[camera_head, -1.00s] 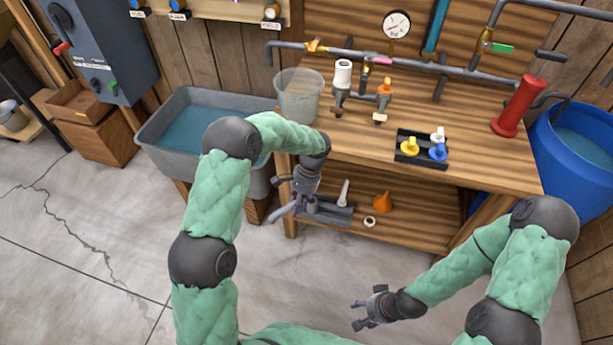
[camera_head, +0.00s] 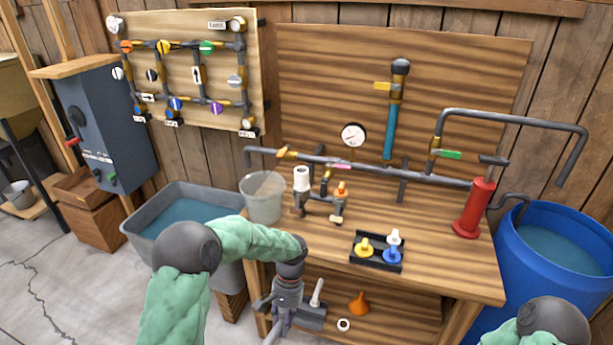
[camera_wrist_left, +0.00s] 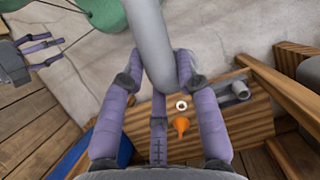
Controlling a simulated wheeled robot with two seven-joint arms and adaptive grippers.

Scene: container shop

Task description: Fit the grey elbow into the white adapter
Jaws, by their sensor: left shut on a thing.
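A grey elbow (camera_wrist_left: 155,45), a smooth pipe piece, is gripped between the purple fingers of my left gripper (camera_wrist_left: 160,88) in the left wrist view. Its far end runs out of the top of that view. In the head view my left gripper (camera_head: 283,312) hangs low in front of the bench, below the worktop, and the elbow is hard to make out. What looks like the white adapter (camera_head: 302,178) stands upright on a pipe fitting at the worktop's left, above and apart from my left gripper. My right gripper (camera_wrist_left: 40,50) shows only in the left wrist view, fingers apart and empty.
A clear bucket (camera_head: 262,198) stands left of the fitting. A black tray (camera_head: 378,262) with coloured valves sits near the front edge. A red pump (camera_head: 474,208) and blue barrel (camera_head: 558,255) are right. An orange funnel (camera_head: 358,302) and white ring (camera_head: 343,324) lie on the lower shelf.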

